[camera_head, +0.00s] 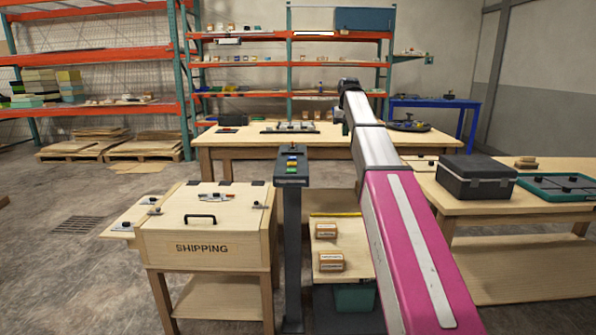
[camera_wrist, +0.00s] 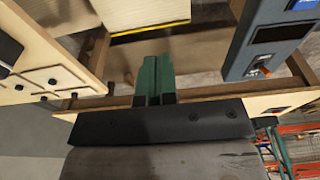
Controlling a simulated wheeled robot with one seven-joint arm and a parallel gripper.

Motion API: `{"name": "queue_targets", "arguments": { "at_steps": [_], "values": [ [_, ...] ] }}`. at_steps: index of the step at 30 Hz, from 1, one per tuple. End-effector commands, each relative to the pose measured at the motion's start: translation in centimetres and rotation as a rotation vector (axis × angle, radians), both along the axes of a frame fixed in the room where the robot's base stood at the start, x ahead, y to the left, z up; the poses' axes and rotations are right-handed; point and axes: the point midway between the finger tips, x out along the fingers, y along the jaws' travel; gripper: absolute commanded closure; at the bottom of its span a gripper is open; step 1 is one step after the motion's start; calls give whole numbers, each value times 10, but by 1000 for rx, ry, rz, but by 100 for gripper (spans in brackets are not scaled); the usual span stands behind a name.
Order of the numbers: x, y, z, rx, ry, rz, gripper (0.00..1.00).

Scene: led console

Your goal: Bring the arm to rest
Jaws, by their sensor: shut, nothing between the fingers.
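In the wrist view my gripper (camera_wrist: 155,60) shows as two green fingers side by side, touching, with nothing between them. It points over the gap between wooden furniture. In the head view my arm reaches forward from the lower right, up over the tables; its fingers cannot be made out there. The dark console post (camera_head: 291,180) stands left of my arm, with green, yellow and blue parts on its top. A dark console-like housing (camera_wrist: 265,40) shows at the right of the wrist view, apart from the fingers.
A wooden SHIPPING box (camera_head: 205,247) stands left of the post. Small boxes (camera_head: 330,262) lie on a low board beside my arm. A black case (camera_head: 476,180) and green tray (camera_head: 555,188) sit on the right table. A long table (camera_head: 260,140) stands behind. Floor at left is mostly clear.

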Motion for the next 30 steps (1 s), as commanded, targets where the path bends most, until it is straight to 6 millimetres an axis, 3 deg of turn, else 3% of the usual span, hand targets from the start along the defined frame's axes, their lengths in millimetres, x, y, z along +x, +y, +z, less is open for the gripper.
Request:
{"name": "queue_targets", "arguments": {
  "at_steps": [8,17,23,30],
  "values": [
    [-10,0,-34,0,8,0,100],
    [-30,0,-92,0,21,0,100],
    [-58,0,-154,0,37,0,100],
    [-117,0,-256,0,63,0,100]
  ]
}}
